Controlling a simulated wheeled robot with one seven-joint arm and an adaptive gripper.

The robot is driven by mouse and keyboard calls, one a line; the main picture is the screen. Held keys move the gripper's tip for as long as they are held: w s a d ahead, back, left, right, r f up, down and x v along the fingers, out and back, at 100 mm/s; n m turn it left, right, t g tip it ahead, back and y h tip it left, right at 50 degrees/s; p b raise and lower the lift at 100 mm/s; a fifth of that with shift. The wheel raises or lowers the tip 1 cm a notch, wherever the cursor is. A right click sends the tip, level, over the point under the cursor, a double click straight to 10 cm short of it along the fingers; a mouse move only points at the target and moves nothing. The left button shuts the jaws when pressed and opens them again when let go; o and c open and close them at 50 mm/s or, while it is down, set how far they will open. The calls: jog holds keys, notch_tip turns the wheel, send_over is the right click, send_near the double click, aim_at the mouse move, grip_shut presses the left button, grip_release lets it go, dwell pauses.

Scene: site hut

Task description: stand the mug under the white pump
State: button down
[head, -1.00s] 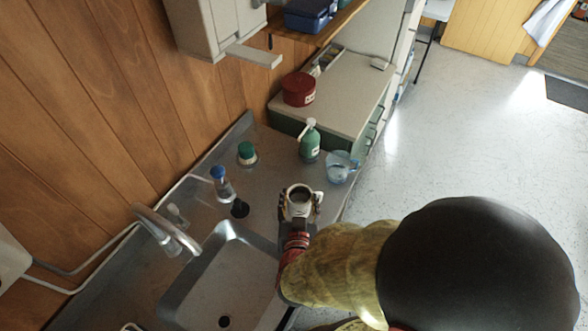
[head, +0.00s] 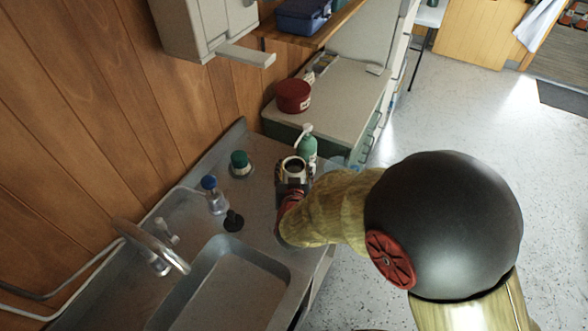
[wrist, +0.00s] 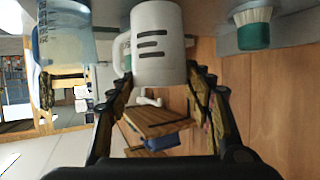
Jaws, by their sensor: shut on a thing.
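The white mug with dark stripes (wrist: 158,45) is held in my gripper (head: 292,180). In the head view the mug (head: 293,165) has its mouth up. It is just in front of the green bottle (head: 309,150) and overlaps its lower left side; I cannot tell whether they touch. The white pump (head: 304,130) on the bottle points left, beyond the mug. In the wrist view the white pump nozzle (wrist: 150,98) shows beside the mug, and the fingers close on the mug from both sides. The mug's handle is at the left in that view.
A green-topped brush (head: 240,163) stands left of the mug, and a blue-capped bottle (head: 215,197) stands nearer. A clear blue jug (wrist: 65,35) is close on the other side, mostly hidden by my arm in the head view. The sink (head: 235,280) is nearer me.

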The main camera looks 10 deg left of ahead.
aim_at(294, 165)
jog(key=w, duration=0.4)
jog(key=shift+w+a, duration=0.15)
jog(key=shift+a, duration=0.2)
jog(key=shift+f+b, duration=0.85)
jog(key=shift+f, duration=0.8)
jog(key=shift+f, duration=0.25)
jog(key=c, duration=0.8)
grip_release()
jog(key=shift+r, duration=0.1)
